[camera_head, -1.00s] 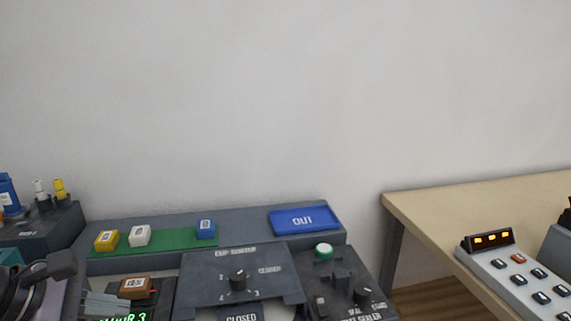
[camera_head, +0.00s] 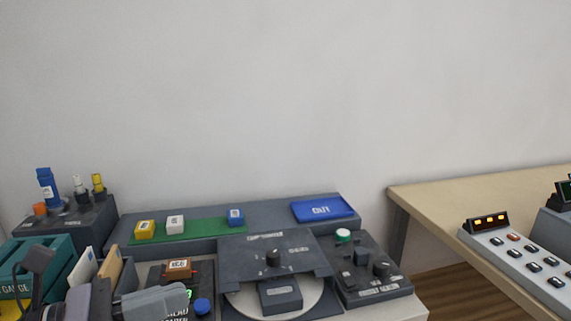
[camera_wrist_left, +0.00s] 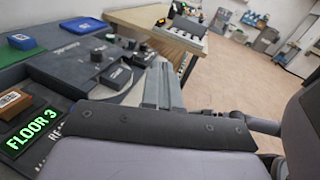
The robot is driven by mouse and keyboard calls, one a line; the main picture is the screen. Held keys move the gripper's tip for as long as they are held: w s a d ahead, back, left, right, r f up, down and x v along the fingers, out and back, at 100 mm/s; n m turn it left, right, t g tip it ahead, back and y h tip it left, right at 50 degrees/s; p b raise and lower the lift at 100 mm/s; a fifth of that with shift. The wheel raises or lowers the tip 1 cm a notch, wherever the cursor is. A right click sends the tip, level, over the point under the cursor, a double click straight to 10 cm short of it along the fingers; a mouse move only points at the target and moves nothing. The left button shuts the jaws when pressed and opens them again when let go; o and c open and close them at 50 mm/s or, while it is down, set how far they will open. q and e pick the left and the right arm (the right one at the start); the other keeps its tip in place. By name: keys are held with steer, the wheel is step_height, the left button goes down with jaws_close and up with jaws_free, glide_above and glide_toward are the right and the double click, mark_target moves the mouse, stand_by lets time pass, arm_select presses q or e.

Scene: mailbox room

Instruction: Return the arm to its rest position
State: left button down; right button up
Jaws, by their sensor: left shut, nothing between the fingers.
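My left gripper (camera_head: 180,297) shows at the lower left of the head view, grey fingers pointing right. It is shut and empty, in front of the floor display panel and partly hiding it. In the left wrist view its closed fingers (camera_wrist_left: 160,72) point away over the desk's front side. They look apart from the desk devices. The rest of my left arm is mostly hidden or cut off at the lower left. My right gripper is in neither view.
Near the gripper are an orange-brown block (camera_head: 179,268), a dark dial device (camera_head: 240,259), a sealer box (camera_head: 382,290), a teal holder (camera_head: 50,262) and upright envelopes (camera_head: 108,266). A blue OUT tray (camera_head: 322,208) lies behind. A wooden table (camera_head: 470,197) stands right.

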arm_select(q)
steer(key=w+a+r+n+t+y, duration=0.1)
steer(key=w+a+n+t+y, duration=0.15)
steer(key=n+t, duration=0.55)
steer(key=w+a+r+n+t+y, duration=0.1)
steer(key=a+n+t+y, duration=0.25)
steer(key=n, duration=0.95)
steer(key=a+f+n+g+y, duration=0.3)
steer(key=a+f+n+y, duration=0.3)
steer(key=f+n+y, duration=0.65)
steer(key=s+d+f+n+g+h, duration=0.2)
steer(key=s+f+n+g, duration=0.45)
steer(key=s+f, duration=0.3)
steer(key=s+d+f+n+g+h, duration=0.2)
steer(key=s+f+n+g, duration=0.3)
steer(key=s+f+g, duration=0.4)
steer(key=w+d+f+t+h+p, duration=0.1)
steer(key=w+d+t+p, duration=0.1)
steer(key=w+t+p, duration=0.3)
steer(key=t+p, duration=0.1)
steer(key=t, duration=0.2)
steer(key=shift+w+d+f+m+h+p, duration=0.25)
steer(key=shift+d+f+m+h+p, duration=0.05)
steer(key=shift+d+f+h, duration=0.1)
